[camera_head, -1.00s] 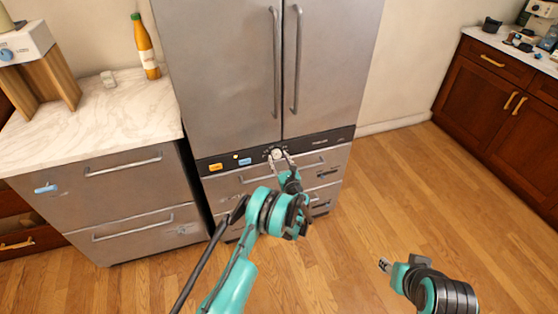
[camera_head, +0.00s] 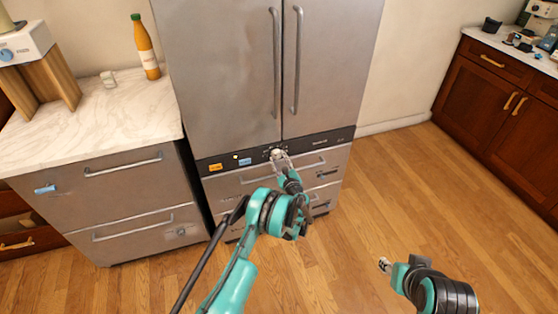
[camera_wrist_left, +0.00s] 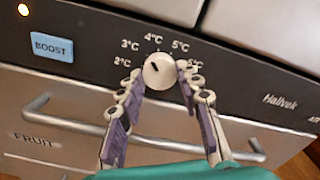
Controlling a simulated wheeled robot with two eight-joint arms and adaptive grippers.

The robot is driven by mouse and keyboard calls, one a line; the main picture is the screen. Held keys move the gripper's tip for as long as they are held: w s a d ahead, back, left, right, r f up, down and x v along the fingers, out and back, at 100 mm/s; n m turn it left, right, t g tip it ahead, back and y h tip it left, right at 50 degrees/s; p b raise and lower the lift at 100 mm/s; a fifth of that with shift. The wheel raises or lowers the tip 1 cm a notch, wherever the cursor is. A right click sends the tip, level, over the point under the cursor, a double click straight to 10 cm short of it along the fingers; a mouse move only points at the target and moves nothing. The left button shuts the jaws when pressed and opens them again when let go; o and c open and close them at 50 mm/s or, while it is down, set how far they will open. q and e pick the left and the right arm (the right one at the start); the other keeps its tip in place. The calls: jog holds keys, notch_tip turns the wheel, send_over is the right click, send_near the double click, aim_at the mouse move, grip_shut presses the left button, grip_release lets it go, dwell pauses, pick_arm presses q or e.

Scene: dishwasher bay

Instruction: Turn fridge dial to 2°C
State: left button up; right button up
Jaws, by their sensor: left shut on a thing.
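The fridge dial (camera_wrist_left: 158,72) is a round white knob on the black control strip, with temperature labels from 2°C at left to 6°C at right around it. Its short black mark points up and left, roughly toward the 3°C label (camera_wrist_left: 130,45). The 2°C label (camera_wrist_left: 122,62) is lower left of that. My left gripper (camera_head: 280,155) is shut on the dial; in the left wrist view its two fingers (camera_wrist_left: 160,85) sit at the dial's left and right sides. My right gripper (camera_head: 384,265) hangs over the floor, away from the fridge; its jaw state is too small to tell.
A blue BOOST button (camera_wrist_left: 52,47) and an orange button (camera_head: 215,167) lie left of the dial. A drawer handle (camera_wrist_left: 75,125) runs below the strip. A marble counter (camera_head: 90,125) with a bottle (camera_head: 146,50) stands at left. The floor at right is clear.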

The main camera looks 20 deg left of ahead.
pick_arm(q)
jog(key=n, duration=0.5)
jog(key=shift+n, duration=0.3)
jog(key=n, duration=0.5)
jog(key=shift+n, duration=0.3)
jog(key=o, duration=1.2)
jog(key=shift+c, duration=0.2)
jog(key=shift+s, duration=0.1)
jog(key=v, duration=0.7)
jog(key=shift+d, duration=0.15)
jog(key=shift+s, duration=0.1)
